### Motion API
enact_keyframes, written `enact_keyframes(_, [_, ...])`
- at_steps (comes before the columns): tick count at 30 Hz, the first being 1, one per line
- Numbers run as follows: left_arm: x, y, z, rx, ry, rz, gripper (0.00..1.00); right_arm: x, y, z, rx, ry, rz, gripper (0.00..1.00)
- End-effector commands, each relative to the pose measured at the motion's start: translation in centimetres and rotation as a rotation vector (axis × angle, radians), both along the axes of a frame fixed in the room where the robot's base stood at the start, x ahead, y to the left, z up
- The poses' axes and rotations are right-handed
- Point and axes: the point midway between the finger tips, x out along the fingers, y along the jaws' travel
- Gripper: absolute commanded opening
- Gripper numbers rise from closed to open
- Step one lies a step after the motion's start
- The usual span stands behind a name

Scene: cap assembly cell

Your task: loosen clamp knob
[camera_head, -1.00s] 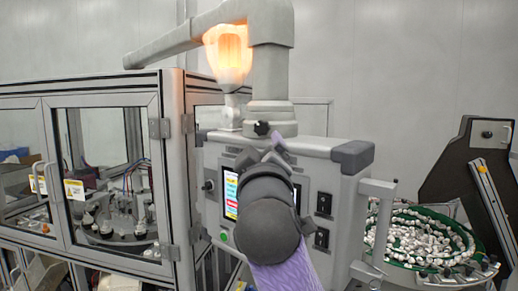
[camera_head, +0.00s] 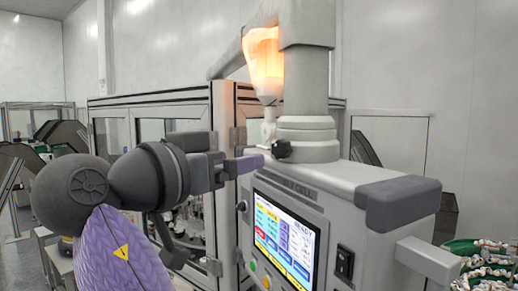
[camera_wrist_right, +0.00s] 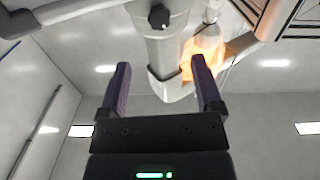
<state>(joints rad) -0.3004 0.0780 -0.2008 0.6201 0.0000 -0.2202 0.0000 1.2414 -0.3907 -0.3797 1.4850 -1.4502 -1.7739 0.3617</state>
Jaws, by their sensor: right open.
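The clamp knob (camera_head: 281,148) is small and black. It sits on the grey collar (camera_head: 306,140) at the foot of the thick post, on top of the control cabinet. In the right wrist view the knob (camera_wrist_right: 158,16) shows at the top, beyond the fingertips and roughly in line with the gap between them. My right gripper (camera_head: 250,163) has purple fingers and is just left of the knob in the head view, apparently not touching it. In the right wrist view the gripper (camera_wrist_right: 159,64) is open with nothing between its fingers. My left gripper is not in view.
The cabinet has a lit touchscreen (camera_head: 283,238) below the gripper. A glowing orange lamp (camera_head: 263,62) hangs beside the post, above the knob. A framed glass enclosure (camera_head: 165,100) stands behind my arm. A green-rimmed bowl of small parts (camera_head: 470,248) is at right.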

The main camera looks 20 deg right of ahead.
Motion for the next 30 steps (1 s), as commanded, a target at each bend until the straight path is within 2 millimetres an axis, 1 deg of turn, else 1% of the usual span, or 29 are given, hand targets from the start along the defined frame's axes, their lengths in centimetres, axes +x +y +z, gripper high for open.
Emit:
enact_keyframes(2, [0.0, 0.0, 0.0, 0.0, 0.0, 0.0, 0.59, -0.3, 0.1, 0.1, 0.013, -0.015, -0.017, 0.84])
enact_keyframes(5, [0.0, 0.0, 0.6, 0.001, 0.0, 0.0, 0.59, -0.1, -0.6, 0.3, 0.018, -0.02, -0.028, 0.84])
enact_keyframes(8, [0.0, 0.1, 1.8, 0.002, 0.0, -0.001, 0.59, 0.9, -2.5, 0.5, 0.017, -0.018, -0.03, 0.84])
enact_keyframes(12, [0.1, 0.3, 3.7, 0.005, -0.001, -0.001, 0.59, 2.5, -5.6, 0.7, 0.015, -0.016, -0.029, 0.84])
enact_keyframes(15, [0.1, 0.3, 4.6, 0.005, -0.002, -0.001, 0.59, 3.4, -7.3, 0.6, 0.014, -0.016, -0.028, 0.84])
enact_keyframes(18, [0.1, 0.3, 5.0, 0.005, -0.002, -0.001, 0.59, 4.0, -8.3, 0.4, 0.015, -0.018, -0.027, 0.84])
enact_keyframes(21, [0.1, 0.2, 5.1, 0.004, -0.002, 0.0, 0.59, 4.3, -8.7, 0.2, 0.016, -0.018, -0.023, 0.84])
enact_keyframes(27, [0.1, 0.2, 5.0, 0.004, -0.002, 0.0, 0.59, 4.3, -8.7, 0.0, 0.016, -0.018, -0.023, 0.84])
enact_keyframes(29, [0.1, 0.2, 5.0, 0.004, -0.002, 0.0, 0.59, 4.3, -8.7, 0.0, 0.016, -0.018, -0.023, 0.71])
enact_keyframes(30, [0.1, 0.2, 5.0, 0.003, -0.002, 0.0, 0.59, 4.3, -8.7, 0.0, 0.016, -0.018, -0.023, 0.62])
